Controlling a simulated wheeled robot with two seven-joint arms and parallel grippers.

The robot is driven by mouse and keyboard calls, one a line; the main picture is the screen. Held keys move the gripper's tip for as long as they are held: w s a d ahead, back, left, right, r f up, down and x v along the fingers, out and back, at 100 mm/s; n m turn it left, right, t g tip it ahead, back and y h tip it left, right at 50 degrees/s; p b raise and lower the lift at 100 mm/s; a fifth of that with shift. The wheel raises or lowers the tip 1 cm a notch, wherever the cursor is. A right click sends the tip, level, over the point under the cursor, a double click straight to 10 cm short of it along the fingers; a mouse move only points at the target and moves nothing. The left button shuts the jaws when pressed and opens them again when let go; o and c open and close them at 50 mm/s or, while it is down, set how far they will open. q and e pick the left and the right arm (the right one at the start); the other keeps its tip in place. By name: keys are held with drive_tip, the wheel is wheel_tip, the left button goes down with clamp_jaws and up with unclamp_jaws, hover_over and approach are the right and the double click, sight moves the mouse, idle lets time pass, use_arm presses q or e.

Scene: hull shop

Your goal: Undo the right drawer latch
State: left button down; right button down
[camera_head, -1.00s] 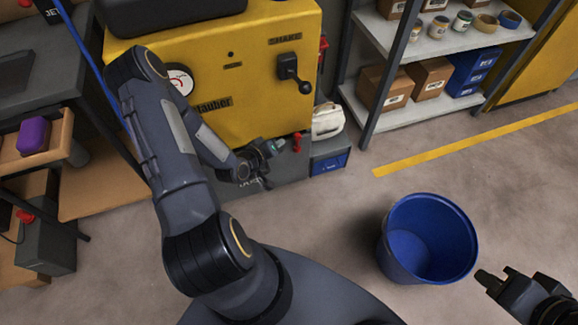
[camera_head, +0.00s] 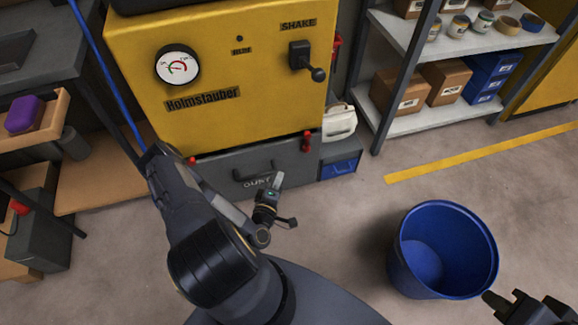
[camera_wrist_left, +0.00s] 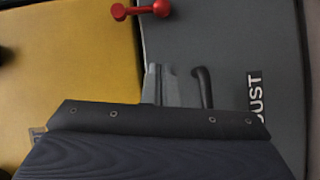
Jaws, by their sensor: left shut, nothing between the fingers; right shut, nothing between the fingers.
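The grey dust drawer (camera_head: 225,172) sits under the yellow cabinet, with a dark handle (camera_head: 253,170) on its front. The right latch (camera_head: 306,141) is a small red piece at the drawer's upper right, upright across the seam. In the left wrist view the right latch (camera_wrist_left: 140,10) bridges the yellow and grey panels at the top. A left red latch (camera_head: 192,160) is partly behind my arm. My left gripper (camera_head: 278,180) is shut and empty, below and left of the right latch, apart from it. My right gripper (camera_head: 503,300) is shut and empty at the lower right.
A blue bucket (camera_head: 483,235) stands on the floor near my right gripper. A blue bin (camera_head: 340,168) and a white container (camera_head: 339,122) are right of the drawer. A shelf rack (camera_head: 420,118) stands behind. Floor before the drawer is clear.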

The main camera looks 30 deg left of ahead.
sight(307, 143)
use_arm(q)
drive_tip(key=b+x, duration=0.1)
drive_tip(key=x, duration=0.2)
drive_tip(key=d+b+x, duration=0.1)
drive_tip(key=x, duration=0.3)
drive_tip(key=d+b+x, duration=0.1)
drive_tip(key=x, duration=0.3)
drive_tip(key=shift+w+a+f, duration=0.1)
drive_tip(key=shift+w+f, duration=0.25)
drive_tip(key=shift+w, duration=0.1)
drive_tip(key=shift+w+d, duration=0.25)
drive_tip(key=shift+w, duration=0.25)
